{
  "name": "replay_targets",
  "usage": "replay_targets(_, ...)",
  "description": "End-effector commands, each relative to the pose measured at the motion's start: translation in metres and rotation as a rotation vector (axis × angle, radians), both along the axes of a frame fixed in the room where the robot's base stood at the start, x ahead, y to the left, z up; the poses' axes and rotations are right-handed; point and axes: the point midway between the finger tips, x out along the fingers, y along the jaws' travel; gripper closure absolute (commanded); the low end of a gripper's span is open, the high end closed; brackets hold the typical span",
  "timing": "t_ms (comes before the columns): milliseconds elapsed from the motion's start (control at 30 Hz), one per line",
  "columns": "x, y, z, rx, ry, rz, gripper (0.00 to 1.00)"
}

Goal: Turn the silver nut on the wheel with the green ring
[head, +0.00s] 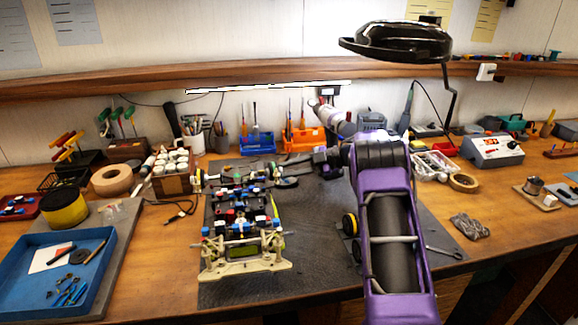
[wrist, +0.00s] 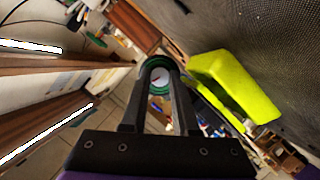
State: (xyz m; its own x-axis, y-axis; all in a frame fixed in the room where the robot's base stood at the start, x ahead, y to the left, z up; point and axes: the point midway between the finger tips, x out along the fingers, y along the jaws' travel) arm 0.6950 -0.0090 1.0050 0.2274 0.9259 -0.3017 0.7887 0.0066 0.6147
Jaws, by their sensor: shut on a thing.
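The car chassis (head: 243,265) lies on the dark mat, with a cream bumper at its near end and blue, red and black parts along it. My gripper (head: 283,178) reaches in from the right at the far end of the chassis. In the wrist view, my gripper (wrist: 158,68) has its two dark fingers closed in at the tips on something small. A green ring (wrist: 143,65) shows around the fingertips, with a pale round face (wrist: 158,78) between the fingers. The silver nut itself is not clearly visible; the fingertips cover that spot.
A yellow-green block-like part (wrist: 232,85) is close beside the fingers in the wrist view. Wheels with yellow rings (head: 350,224) lie on the mat (head: 320,285) near my arm. A blue tray (head: 90,290) stands at left, orange and blue tool holders (head: 303,139) behind. The near mat is clear.

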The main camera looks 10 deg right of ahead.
Motion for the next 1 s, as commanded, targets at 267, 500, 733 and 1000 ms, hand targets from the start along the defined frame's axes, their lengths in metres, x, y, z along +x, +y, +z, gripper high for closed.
replay_targets(267,0.0006,0.0000,0.0005,0.000,0.075,-0.001,1.00)
replay_targets(500,0.0006,0.0000,0.0004,0.000,0.087,0.000,1.00)
replay_targets(733,0.0006,0.0000,0.0004,0.000,0.087,0.000,1.00)
replay_targets(1000,0.0006,0.0000,0.0004,0.000,0.087,0.000,0.40)
